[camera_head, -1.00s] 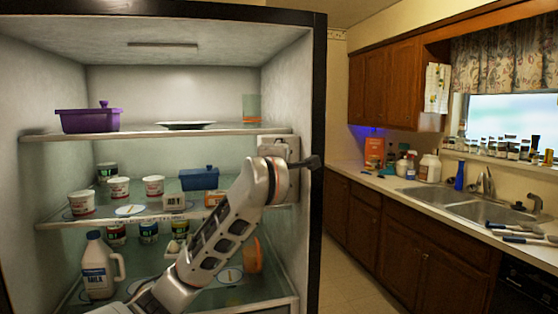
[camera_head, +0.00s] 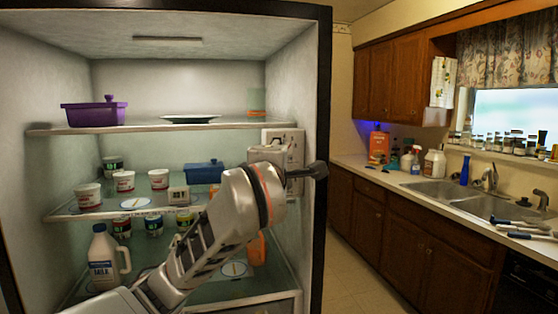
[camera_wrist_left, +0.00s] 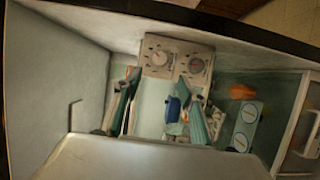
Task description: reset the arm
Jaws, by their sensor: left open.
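My left arm (camera_head: 215,235) comes up from the bottom of the head view, in front of the open fridge, and bends at a joint near the fridge's right wall. Its fingertips are hidden in the head view. In the left wrist view my left gripper (camera_wrist_left: 160,112) has its two fingers apart, with nothing held between them. Beyond the fingers are the fridge's control panel with dials (camera_wrist_left: 178,60) and a small blue container (camera_wrist_left: 173,108). My right gripper is not in view.
Fridge shelves hold a purple pot (camera_head: 95,114), a plate (camera_head: 190,119), several tubs (camera_head: 124,181), a blue box (camera_head: 204,172) and a milk jug (camera_head: 104,258). To the right, past open floor (camera_head: 350,265), is a counter with a sink (camera_head: 445,192).

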